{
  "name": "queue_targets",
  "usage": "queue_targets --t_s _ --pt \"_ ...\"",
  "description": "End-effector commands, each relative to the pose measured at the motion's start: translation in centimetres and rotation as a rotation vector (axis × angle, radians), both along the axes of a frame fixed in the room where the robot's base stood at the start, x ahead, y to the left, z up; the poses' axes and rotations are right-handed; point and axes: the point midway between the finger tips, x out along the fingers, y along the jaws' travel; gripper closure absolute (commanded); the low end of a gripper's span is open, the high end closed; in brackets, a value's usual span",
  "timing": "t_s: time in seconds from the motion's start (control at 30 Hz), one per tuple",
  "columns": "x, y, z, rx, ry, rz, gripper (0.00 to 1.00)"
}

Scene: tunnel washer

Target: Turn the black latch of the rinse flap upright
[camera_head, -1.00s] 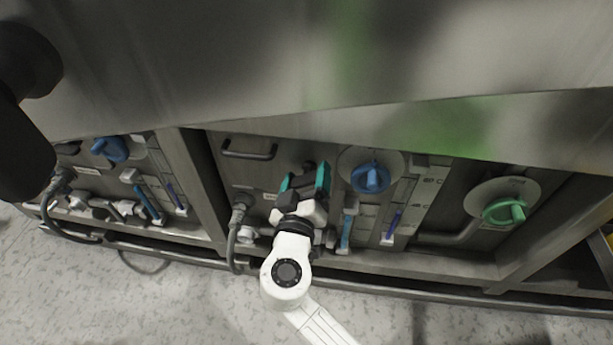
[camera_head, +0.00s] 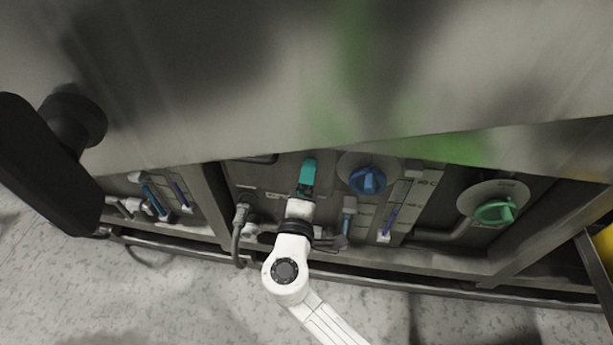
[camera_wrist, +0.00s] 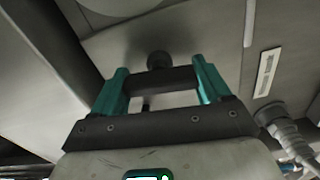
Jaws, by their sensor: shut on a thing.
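My gripper (camera_head: 307,172) is at the middle panel below the wide grey metal overhang, left of the blue dial. In the wrist view its two teal fingers (camera_wrist: 162,84) are shut on the black latch (camera_wrist: 165,79), a short dark bar spanning between the fingertips. A round black knob (camera_wrist: 158,61) shows just behind the bar. The bar runs crosswise to the panel's long label (camera_wrist: 267,72), which lies level in the head view, so the latch looks about upright. In the head view the gripper hides the latch.
A grey hose (camera_head: 237,240) hangs close left. A green dial (camera_head: 494,212) is farther right. The metal overhang (camera_head: 300,90) covers the panel's top. The floor in front is clear.

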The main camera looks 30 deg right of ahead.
Motion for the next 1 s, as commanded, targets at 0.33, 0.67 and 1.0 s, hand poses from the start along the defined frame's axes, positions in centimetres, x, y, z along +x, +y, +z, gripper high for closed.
queue_targets --t_s 0.33,0.67,1.0 --pt "0.11 0.25 0.09 -0.097 0.069 0.007 0.54" --pt "0.12 0.3 0.0 -0.111 0.078 0.009 0.54" --pt "0.1 0.31 0.0 -0.11 0.078 0.009 0.08"
